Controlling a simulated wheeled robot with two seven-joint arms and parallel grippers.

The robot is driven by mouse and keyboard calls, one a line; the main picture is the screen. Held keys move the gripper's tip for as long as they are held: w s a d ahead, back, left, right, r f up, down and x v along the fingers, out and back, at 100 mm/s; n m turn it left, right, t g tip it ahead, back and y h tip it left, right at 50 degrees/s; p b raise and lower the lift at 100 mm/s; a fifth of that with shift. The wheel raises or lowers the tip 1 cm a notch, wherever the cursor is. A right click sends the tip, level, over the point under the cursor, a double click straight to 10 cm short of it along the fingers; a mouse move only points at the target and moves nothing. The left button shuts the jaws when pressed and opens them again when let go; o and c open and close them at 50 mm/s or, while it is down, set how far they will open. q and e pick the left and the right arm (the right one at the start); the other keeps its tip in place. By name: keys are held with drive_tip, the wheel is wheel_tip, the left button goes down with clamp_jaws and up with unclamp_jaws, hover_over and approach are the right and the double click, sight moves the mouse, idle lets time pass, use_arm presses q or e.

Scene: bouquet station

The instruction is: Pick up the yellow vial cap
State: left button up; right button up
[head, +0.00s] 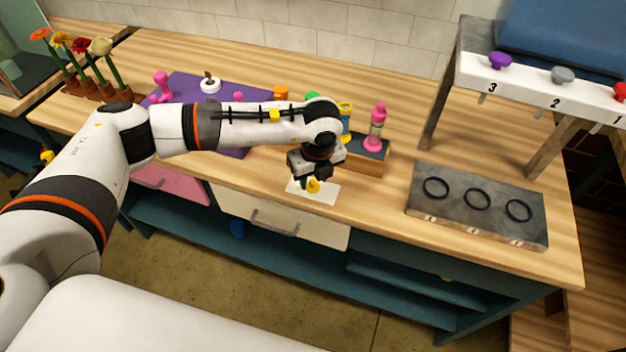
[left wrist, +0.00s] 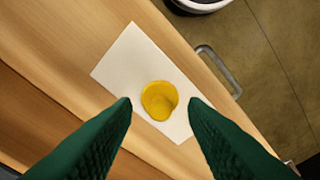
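The yellow vial cap (left wrist: 159,100) lies on a white card (left wrist: 128,62) near the front edge of the wooden counter. In the head view the cap (head: 312,185) shows just below my left gripper (head: 308,180), over the card (head: 322,193). In the left wrist view the two green fingers of my left gripper (left wrist: 160,104) are spread apart, with the cap between and slightly ahead of their tips and no clear contact. My right gripper is not in view.
A grey board with three black rings (head: 477,199) lies to the right, before a raised shelf with numbered knobs (head: 556,88). A purple mat (head: 188,88) lies behind my arm. Potted flowers (head: 84,62) stand far left.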

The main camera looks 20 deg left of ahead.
use_arm(q)
drive_tip(key=shift+f, duration=0.4)
drive_tip(key=shift+c, duration=0.4)
clamp_jaws()
drive_tip(key=shift+w+r, duration=0.1)
